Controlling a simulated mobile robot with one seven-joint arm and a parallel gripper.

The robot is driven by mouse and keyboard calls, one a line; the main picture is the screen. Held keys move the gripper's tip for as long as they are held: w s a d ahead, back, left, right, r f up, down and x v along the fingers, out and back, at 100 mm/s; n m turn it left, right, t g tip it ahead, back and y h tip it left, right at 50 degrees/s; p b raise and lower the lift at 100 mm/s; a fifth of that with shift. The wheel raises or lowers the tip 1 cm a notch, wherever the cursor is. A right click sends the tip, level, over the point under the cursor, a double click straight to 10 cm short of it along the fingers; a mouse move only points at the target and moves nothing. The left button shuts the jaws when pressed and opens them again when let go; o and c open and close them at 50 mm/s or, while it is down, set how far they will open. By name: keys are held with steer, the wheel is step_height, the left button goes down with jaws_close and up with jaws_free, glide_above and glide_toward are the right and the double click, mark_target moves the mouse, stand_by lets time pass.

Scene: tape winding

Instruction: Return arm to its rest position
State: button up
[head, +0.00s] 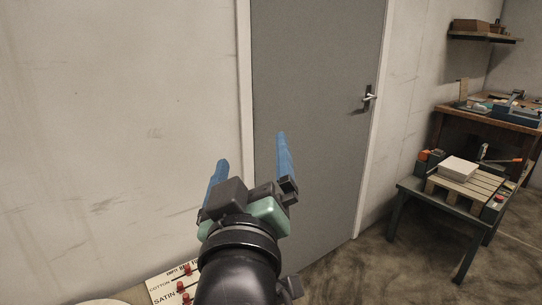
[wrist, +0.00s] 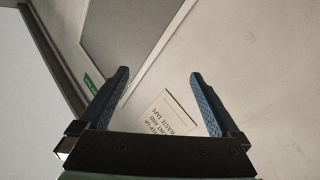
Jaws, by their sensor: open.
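My gripper (head: 250,158) shows in the head view, raised in front of the grey door, with its two blue fingers spread wide apart. It also shows in the wrist view (wrist: 160,80), where the gap between the fingers is empty. Nothing is held. My dark arm rises from the bottom middle of the head view, and its lower part is out of frame.
The grey door (head: 318,100) stands behind my gripper. A low slatted table (head: 470,185) with a pale block (head: 457,168) is at right, before a wooden workbench (head: 490,118). A lettered board (head: 172,284) with red knobs sits bottom left. A paper sign (wrist: 172,118) hangs beyond the fingers.

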steer(key=s+d+r+m+t+p, duration=0.1)
steer(key=s+r+m+t, duration=0.25)
steer(key=s+r, duration=0.55)
steer(key=s+d+r+m+t+p, duration=0.2)
steer(key=s+r+t, duration=0.25)
steer(key=r, duration=0.85)
step_height(320, 180, up, 15)
steer(key=p, duration=1.5)
steer(key=shift+w+a+f, duration=0.2)
steer(key=shift+w, duration=0.1)
